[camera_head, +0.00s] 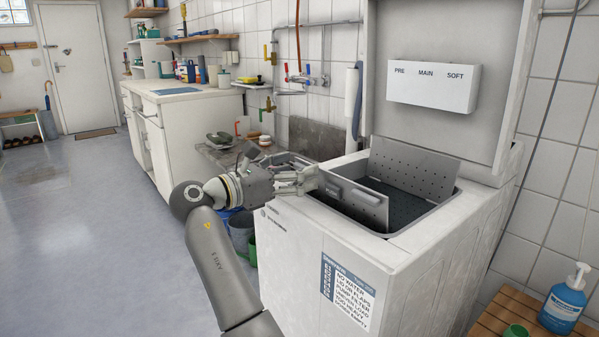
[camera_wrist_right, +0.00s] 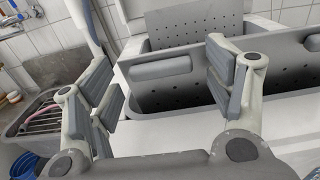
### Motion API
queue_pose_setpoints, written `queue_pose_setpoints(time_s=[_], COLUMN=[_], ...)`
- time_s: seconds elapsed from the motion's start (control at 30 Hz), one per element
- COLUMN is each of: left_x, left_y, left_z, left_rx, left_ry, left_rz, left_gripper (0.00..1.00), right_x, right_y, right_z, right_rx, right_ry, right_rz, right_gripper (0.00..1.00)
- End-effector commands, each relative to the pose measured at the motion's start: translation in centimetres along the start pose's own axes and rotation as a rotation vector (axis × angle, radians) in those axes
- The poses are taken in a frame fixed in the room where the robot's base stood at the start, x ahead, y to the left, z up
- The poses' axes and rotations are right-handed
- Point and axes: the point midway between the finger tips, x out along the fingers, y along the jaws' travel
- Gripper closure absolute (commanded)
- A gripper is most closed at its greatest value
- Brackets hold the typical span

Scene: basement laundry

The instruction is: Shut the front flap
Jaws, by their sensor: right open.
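The white top-loading washer (camera_head: 300,262) stands with its lid (camera_head: 445,75) raised. In its top opening the grey front flap (camera_head: 358,203) stands up on the near side, with a pad on its face. The perforated back flap (camera_head: 415,168) stands raised behind it, and the drum interior shows dark between them. My right gripper (camera_head: 308,181) is open and empty at the front left of the opening, beside the front flap's left end. In the right wrist view the front flap (camera_wrist_right: 175,92) and its pad (camera_wrist_right: 160,67) show between the spread fingers. I cannot tell whether they touch. My left gripper is out of view.
A grey sink (camera_wrist_right: 42,120) is left of the washer, with buckets (camera_head: 240,228) below. A blue pump bottle (camera_head: 563,300) stands on a slatted wooden surface (camera_head: 490,318) at the lower right. A white counter (camera_head: 170,115) runs along the wall. The floor at left is clear.

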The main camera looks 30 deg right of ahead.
Motion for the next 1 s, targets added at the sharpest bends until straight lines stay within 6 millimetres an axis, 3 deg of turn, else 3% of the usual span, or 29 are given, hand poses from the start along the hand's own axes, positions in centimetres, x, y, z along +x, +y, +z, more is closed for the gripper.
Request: queue_pose_setpoints(time_s=[0.27, 0.77, 1.0], left_x=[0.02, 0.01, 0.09], left_y=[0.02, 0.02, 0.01], left_z=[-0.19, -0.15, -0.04], left_rx=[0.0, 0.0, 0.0], left_ry=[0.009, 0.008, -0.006], left_rz=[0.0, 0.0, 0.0], left_gripper=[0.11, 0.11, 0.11], right_x=[-0.05, -0.04, 0.06], right_y=[-0.01, 0.01, 0.03], right_z=[0.03, 0.0, 0.08], right_rx=[0.0, 0.0, -0.001], right_ry=[0.0, 0.0, 0.003], right_rz=[0.0, 0.001, 0.001], right_gripper=[0.25, 0.87, 0.9])
